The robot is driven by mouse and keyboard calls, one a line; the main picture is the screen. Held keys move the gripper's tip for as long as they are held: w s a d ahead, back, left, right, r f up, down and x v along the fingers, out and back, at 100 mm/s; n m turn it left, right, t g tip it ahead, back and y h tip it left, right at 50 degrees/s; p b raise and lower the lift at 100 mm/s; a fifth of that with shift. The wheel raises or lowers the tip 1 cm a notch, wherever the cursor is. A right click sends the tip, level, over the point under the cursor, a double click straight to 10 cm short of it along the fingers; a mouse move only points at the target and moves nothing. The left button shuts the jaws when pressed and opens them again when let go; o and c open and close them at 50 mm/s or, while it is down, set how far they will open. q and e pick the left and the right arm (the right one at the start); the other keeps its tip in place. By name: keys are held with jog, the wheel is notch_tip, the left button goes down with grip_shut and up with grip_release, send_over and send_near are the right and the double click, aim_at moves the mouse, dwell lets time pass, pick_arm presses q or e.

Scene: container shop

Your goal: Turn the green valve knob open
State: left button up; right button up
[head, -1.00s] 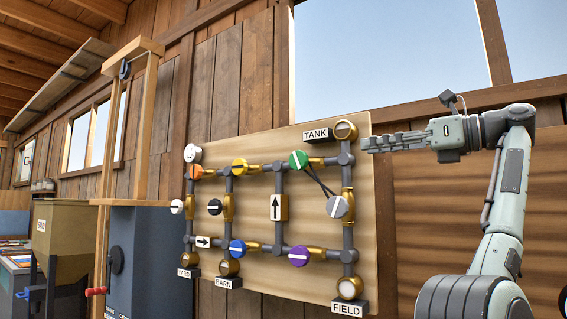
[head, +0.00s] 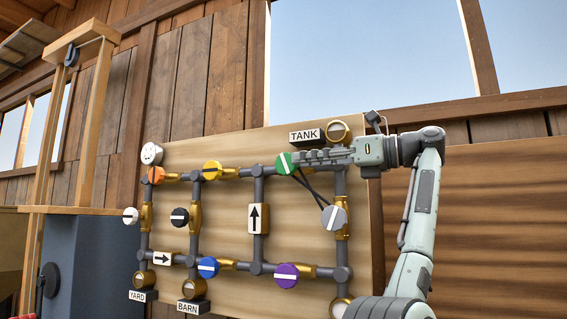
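The green valve knob (head: 283,164) with a white bar sits on the upper pipe of the wall board. Its bar stands steep and slightly slanted, and its right edge is partly covered by my fingers. My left gripper (head: 300,159) reaches in from the right, fingers pointing left, with its tips at the knob's right side. Touching or just in front of it, I cannot tell. The fingers overlap from this side, so their gap is hidden. My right gripper is out of view.
Dark rods run from near the green knob toward a grey knob (head: 334,217) below right.

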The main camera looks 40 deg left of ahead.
aim_at(286, 162)
pick_arm(q)
jog(key=x, duration=0.5)
